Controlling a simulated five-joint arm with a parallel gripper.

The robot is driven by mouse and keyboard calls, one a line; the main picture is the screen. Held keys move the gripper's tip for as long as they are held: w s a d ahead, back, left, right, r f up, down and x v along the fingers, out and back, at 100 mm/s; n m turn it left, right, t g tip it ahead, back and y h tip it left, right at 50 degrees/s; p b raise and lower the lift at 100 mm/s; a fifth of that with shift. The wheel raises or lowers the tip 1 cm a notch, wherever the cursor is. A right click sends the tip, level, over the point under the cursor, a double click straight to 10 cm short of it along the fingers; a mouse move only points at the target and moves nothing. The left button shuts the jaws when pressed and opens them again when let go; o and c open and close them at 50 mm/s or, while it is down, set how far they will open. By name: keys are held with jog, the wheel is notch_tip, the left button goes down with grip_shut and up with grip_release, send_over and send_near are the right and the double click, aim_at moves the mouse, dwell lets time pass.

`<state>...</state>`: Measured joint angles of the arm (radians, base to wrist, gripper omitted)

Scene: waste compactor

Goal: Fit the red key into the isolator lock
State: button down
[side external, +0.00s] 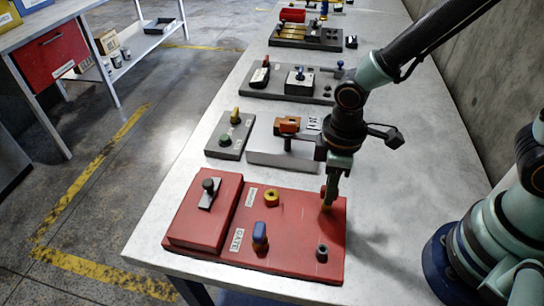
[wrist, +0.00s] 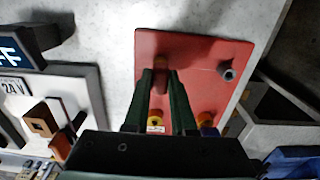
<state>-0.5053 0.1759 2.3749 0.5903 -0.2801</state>
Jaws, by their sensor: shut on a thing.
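My gripper (side external: 328,200) is over the right back part of the red panel (side external: 296,222), its fingers pointing down. It is shut on the red key (side external: 324,191), which also shows as a dark red piece between the fingertips in the wrist view (wrist: 162,62). I cannot tell whether the key touches the panel. A yellow ring lock (side external: 271,197) stands left of my gripper beside a small white label that I cannot read clearly; it appears to be the isolator lock and looks empty. A blue key (side external: 260,236) stands upright nearer the front, beside the GATE label.
A grey post (side external: 322,252) stands at the panel's front right. A raised red box (side external: 205,211) with a grey-black switch is at its left. Behind are a grey button box (side external: 230,136), a block with an orange piece (side external: 288,125) and further stations. Bare table lies right of the panel.

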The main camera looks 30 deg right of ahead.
jog(key=shift+r, duration=1.9)
jog(key=w+a+r, duration=0.3)
jog(key=w+a, duration=0.5)
jog(key=shift+r, duration=0.25)
jog(key=shift+f, duration=0.1)
jog(key=shift+f, duration=2.8)
jog(key=shift+f, duration=1.45)
jog(key=c, duration=0.7)
grip_release()
jog(key=shift+c, duration=0.2)
jog(key=shift+r, duration=0.1)
